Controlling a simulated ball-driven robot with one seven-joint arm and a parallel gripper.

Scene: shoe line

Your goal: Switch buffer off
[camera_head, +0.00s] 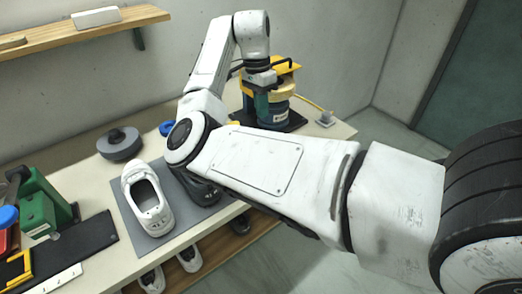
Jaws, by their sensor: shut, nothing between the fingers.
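The buffer (272,112) appears to be the upright machine with a blue-grey body, a yellow top and a dark base, at the back right of the bench. A green part shows on its near left side. My gripper (261,84) points down at the machine's upper front, in front of the yellow top. It looks shut with nothing held. Its fingertips are small and dark here, and I cannot tell whether they touch the machine. The switch cannot be made out.
A white shoe (147,199) stands on a grey mat (155,240), with a dark shoe (200,188) beside it, partly behind my arm. A grey round weight (119,143) and a green tool (45,205) are left. A wooden shelf (75,38) hangs above.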

